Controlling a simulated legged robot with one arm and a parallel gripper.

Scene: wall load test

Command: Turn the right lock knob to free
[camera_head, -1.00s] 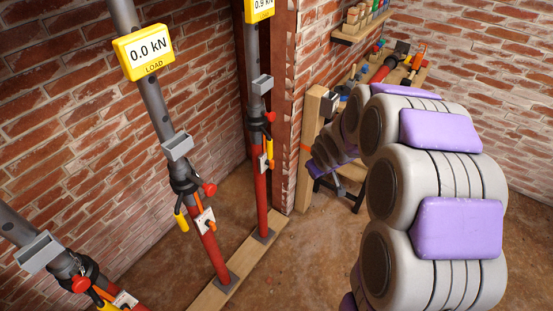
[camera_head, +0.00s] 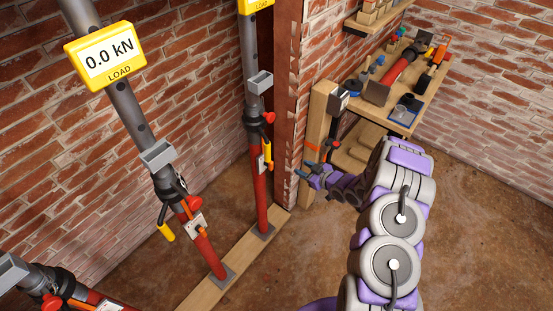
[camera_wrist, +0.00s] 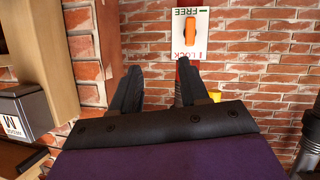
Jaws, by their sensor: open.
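The right prop (camera_head: 260,190) stands in the corner on a plank, with a white lock plate (camera_head: 261,164) on its red tube. In the wrist view the plate (camera_wrist: 200,38) shows at the top centre, marked FREE and LOCK. Its orange lock knob (camera_wrist: 190,32) lies along the plate's long axis. My gripper (camera_head: 308,175) is to the right of this prop, apart from the plate. In the wrist view my gripper (camera_wrist: 158,72) has its two dark fingers apart, with nothing between them. The knob is beyond the fingertips, slightly right of the gap.
A middle prop (camera_head: 205,250) reads 0.0 kN on its yellow load display (camera_head: 105,56). Another prop (camera_head: 70,290) is at lower left. A wooden post (camera_head: 318,130) with a dark box (camera_head: 338,100) and a cluttered workbench (camera_head: 400,105) stand right. The floor between is clear.

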